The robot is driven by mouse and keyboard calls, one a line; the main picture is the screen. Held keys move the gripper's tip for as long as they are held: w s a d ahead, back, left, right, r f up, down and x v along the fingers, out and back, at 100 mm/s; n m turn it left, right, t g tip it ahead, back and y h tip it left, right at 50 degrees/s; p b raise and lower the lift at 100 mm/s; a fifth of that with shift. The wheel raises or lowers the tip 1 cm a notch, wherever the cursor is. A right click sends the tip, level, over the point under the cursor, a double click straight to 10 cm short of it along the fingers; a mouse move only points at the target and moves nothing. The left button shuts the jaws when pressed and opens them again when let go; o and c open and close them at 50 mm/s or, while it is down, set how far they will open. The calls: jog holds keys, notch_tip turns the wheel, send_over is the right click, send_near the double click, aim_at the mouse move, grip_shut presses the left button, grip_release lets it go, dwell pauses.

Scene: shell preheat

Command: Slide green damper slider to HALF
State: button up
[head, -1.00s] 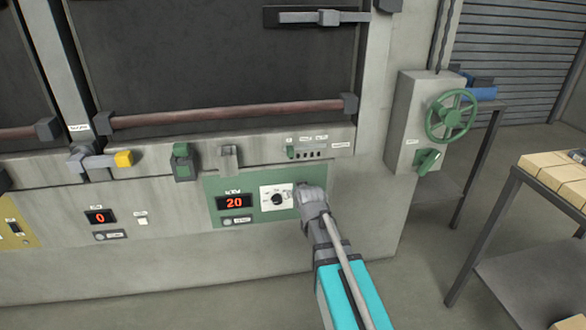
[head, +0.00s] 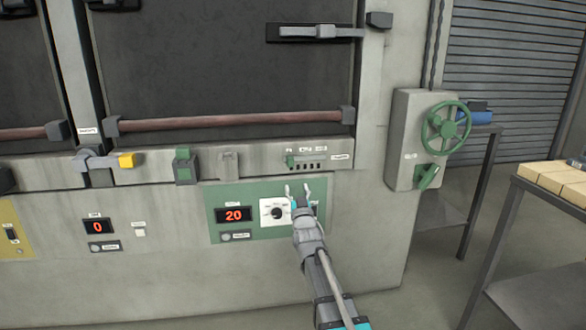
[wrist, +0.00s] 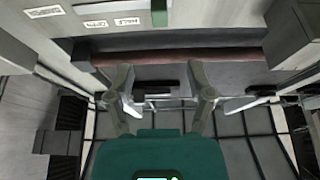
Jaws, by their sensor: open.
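The green damper slider (head: 290,161) is a small upright tab at the left end of its slotted strip on the oven front, under the leftmost of three small labels. It also shows at the top edge of the wrist view (wrist: 159,13). There the HALF label (wrist: 128,21) lies beside it, and another label, seemingly OPEN (wrist: 95,24), lies further along. My gripper (head: 297,190) is open and empty, below the slider and in front of the green control panel. Its two fingers stand apart in the wrist view (wrist: 163,82), not touching the slider.
A dial (head: 277,213) and a display reading 20 (head: 234,215) sit just left of my gripper. A green latch block (head: 184,165) and a grey bracket (head: 228,166) stick out left of the slider. A green handwheel (head: 446,128) is at the right. A door bar (head: 230,121) runs above.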

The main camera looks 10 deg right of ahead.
aim_at(291, 162)
dwell(0.4)
jog(key=p+x, duration=0.5)
jog(key=x, duration=0.8)
jog(key=shift+w+r, duration=0.1)
jog(key=shift+w, duration=0.25)
jog(key=shift+c, duration=0.2)
grip_shut()
